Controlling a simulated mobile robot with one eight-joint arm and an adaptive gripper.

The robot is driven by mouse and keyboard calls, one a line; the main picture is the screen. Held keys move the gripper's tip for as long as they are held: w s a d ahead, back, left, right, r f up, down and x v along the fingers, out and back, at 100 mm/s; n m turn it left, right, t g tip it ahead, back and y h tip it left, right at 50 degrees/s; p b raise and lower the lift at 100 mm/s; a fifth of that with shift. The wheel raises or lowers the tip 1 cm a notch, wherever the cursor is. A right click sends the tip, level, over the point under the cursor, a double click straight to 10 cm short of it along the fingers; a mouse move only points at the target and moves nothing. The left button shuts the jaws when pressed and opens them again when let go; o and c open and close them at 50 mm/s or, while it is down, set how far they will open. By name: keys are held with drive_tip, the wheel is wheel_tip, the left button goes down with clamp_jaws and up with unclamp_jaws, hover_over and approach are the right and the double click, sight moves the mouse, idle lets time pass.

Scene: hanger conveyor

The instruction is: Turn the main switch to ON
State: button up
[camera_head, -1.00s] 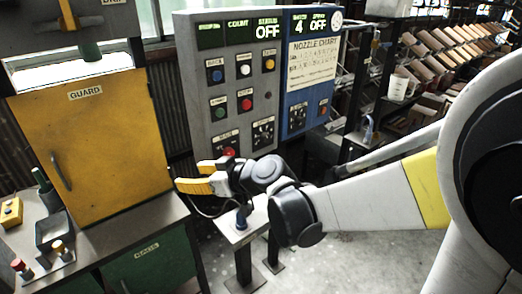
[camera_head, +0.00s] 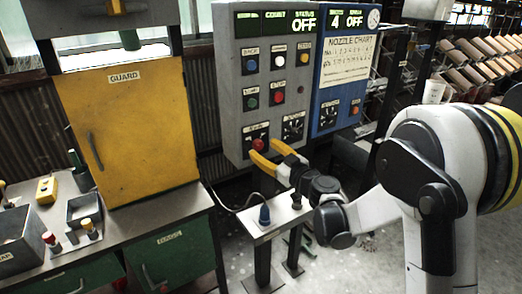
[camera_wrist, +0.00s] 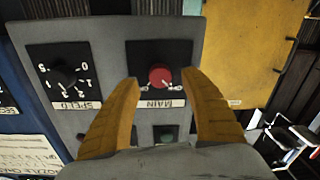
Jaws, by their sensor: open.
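The main switch (camera_head: 258,144) is a red round knob on a black plate, low on the grey control panel (camera_head: 236,95). In the wrist view the red knob (camera_wrist: 160,76) shows upside down, with a MAIN label beside it. My gripper (camera_head: 263,154) has yellow fingers and is open in front of the panel's lower part. In the wrist view my gripper (camera_wrist: 160,92) has one finger on each side of the knob's position. I cannot tell whether the fingers touch the panel. The panel's display reads STATUS OFF.
A black SPEED dial (camera_wrist: 66,75) is beside the main switch. A green button (camera_wrist: 166,133) shows between the fingers. The blue nozzle chart panel (camera_head: 343,75) adjoins on the right.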

drive_tip(key=shift+x, duration=1.3)
clamp_jaws()
